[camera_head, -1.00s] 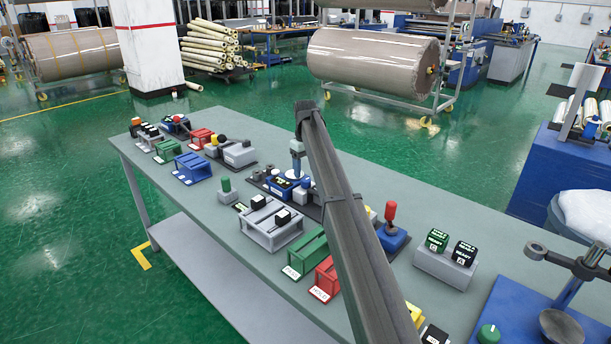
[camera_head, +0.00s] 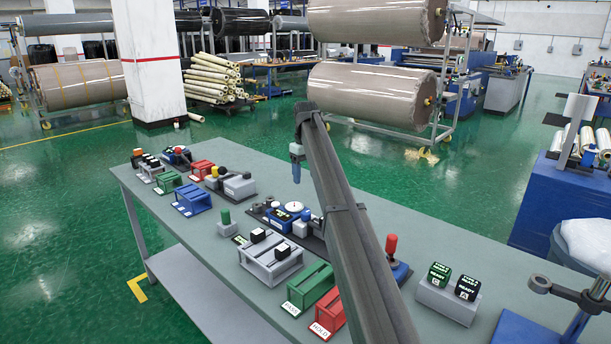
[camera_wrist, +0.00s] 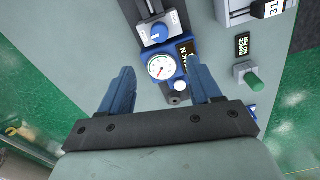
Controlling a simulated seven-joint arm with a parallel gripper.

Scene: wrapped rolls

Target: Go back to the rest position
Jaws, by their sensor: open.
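My gripper (camera_head: 296,165) hangs at the end of my dark arm, above the far side of the grey-green table (camera_head: 345,215). In the wrist view its two blue fingers (camera_wrist: 161,88) stand wide apart with nothing held between them. A blue gauge device (camera_head: 292,212) with a round white dial lies on the table below it. The device also shows in the wrist view (camera_wrist: 160,66), beyond and partly between the fingers. My arm hides part of the table's middle.
A grey rack (camera_head: 271,262) with black-topped blocks, a green PASS bin (camera_head: 310,287) and a red HOLD bin (camera_head: 329,312) stand near the front edge. A red-topped handle on a blue base (camera_head: 391,250) and a grey block with READY cubes (camera_head: 447,298) stand right of my arm.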

